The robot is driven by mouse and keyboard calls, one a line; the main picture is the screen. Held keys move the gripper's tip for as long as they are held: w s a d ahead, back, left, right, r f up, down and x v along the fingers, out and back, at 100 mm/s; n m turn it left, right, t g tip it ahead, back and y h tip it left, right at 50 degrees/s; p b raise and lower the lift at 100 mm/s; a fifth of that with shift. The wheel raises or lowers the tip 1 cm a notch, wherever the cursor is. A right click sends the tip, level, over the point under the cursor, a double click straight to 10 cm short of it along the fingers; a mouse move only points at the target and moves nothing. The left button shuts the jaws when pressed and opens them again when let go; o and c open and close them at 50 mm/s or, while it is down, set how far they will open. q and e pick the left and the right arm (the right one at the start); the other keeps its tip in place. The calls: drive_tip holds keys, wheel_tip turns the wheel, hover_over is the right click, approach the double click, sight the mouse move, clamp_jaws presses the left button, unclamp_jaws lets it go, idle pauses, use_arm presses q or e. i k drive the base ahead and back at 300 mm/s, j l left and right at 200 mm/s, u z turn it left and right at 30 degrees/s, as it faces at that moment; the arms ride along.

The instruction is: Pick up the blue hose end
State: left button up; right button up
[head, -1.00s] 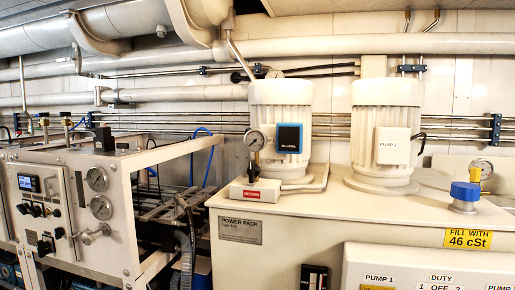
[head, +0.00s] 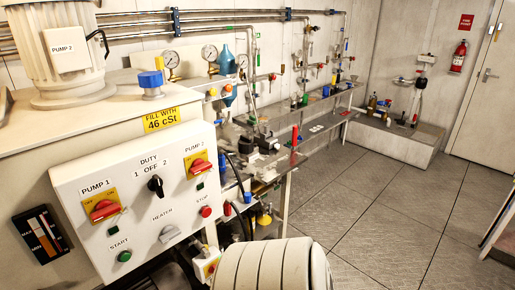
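I cannot make out a blue hose end in the head view now. Several small blue things show, among them a blue cap (head: 151,80) on the power pack's top and a blue bottle-shaped part (head: 227,62) on the wall behind the bench. A thin dark hose (head: 236,175) hangs beside the control box; its end is not clear. Neither of my grippers is in view.
A control box (head: 140,205) with red and green switches fills the left. A long cluttered bench (head: 322,128) runs along the wall. A cream ribbed cylinder (head: 270,268) is close at the bottom. The grey floor (head: 395,215) at the right is clear.

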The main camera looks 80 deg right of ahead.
sight(221, 157)
drive_tip(key=z, duration=2.3)
drive_tip(key=i+l+u, duration=0.1)
drive_tip(key=i+l, duration=0.2)
drive_tip(key=i+l+u, duration=0.1)
drive_tip(key=i+l, duration=0.25)
drive_tip(key=l, duration=0.15)
drive_tip(key=i+l, duration=0.3)
drive_tip(key=i+l+u, duration=0.15)
drive_tip(key=l, duration=0.4)
drive_tip(key=i+l+u, duration=0.1)
drive_tip(key=i+l, duration=0.3)
